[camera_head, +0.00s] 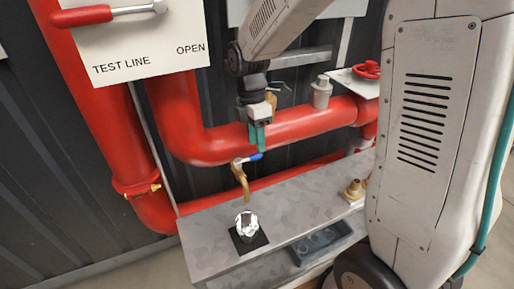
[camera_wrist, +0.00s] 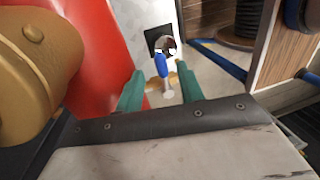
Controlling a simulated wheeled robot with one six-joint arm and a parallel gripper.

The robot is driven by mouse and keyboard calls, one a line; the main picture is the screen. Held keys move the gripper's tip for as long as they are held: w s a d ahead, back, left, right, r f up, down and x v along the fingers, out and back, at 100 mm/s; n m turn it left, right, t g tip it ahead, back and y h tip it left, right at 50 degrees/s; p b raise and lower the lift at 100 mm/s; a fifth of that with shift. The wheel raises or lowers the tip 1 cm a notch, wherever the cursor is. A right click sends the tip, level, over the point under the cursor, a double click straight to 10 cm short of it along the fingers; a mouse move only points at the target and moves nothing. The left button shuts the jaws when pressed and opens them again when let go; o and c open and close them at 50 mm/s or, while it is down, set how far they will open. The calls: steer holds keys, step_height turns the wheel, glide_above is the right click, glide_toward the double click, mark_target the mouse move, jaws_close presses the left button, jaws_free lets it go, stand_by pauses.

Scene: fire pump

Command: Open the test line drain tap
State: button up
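The drain tap has a brass spout (camera_head: 242,182) and a blue lever handle (camera_head: 251,157), beneath the large red pipe. In the wrist view the blue handle (camera_wrist: 161,65) lies between my two teal fingers. My gripper (camera_head: 257,150) points down just above the handle. In the wrist view my gripper (camera_wrist: 160,70) is open, with a gap on each side of the handle. I cannot tell whether a fingertip touches it. Below the spout, a shiny cup (camera_head: 246,224) stands on a black mat (camera_head: 234,240).
Red pipes (camera_head: 205,147) run close behind and beside my gripper. A "TEST LINE OPEN" sign (camera_head: 140,50) with a red handle hangs at upper left. A metal bench (camera_head: 205,245) holds brass fittings (camera_head: 353,190) at right. A brass part (camera_wrist: 30,75) fills the wrist view's left.

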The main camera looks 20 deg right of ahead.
mark_target(249, 159)
steer(key=shift+s+f, duration=0.15)
steer(key=shift+f, duration=0.6)
steer(key=shift+s+f, duration=0.15)
steer(key=shift+f, duration=0.6)
jaws_close()
